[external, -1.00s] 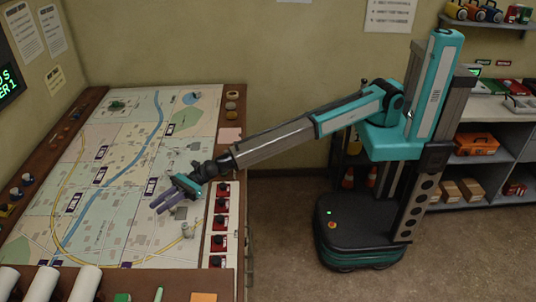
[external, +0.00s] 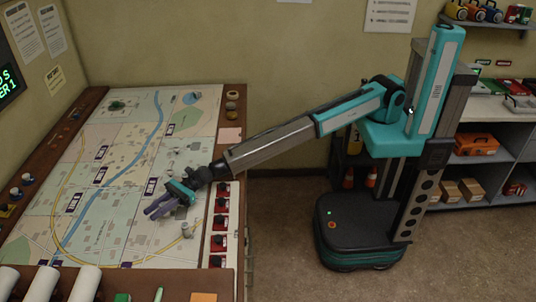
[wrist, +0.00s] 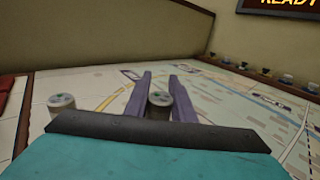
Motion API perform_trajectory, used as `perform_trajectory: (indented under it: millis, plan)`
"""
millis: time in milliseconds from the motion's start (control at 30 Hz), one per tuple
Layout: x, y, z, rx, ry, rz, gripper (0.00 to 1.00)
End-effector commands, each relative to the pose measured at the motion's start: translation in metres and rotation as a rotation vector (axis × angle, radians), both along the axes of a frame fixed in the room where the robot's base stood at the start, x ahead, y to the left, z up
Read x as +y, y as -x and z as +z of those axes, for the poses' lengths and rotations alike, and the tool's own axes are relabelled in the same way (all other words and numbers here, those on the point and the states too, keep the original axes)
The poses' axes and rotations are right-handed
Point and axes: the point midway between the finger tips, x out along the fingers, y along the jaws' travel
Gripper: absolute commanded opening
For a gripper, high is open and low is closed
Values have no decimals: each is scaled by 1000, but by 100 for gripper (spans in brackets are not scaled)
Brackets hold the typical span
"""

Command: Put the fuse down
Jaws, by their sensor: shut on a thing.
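My gripper (external: 154,210) is low over the map table (external: 100,235), near its right side. In the wrist view its two purple fingers (wrist: 164,98) are shut on the fuse (wrist: 160,101), a short grey cylinder with green marks on its pale top. The fuse looks upright between the fingers. Its lower part is hidden behind the gripper body, so I cannot tell whether it touches the map. In the external view the fingers hide the fuse.
A similar grey cylinder (wrist: 63,103) stands left of the fingers in the wrist view; a small grey piece (external: 186,230) stands on the map. A row of red switches (external: 219,221) lines the table's right edge. The map left of the gripper is mostly clear.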

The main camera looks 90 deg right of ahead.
Motion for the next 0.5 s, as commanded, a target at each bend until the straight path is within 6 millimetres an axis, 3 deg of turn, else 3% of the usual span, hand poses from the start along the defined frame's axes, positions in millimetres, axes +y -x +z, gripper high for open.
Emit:
perform_trajectory:
  millis: [200,500]
  plan:
    - [0,0,-16,0,0,0,0]
    - [0,0,-18,-1,1,0,0]
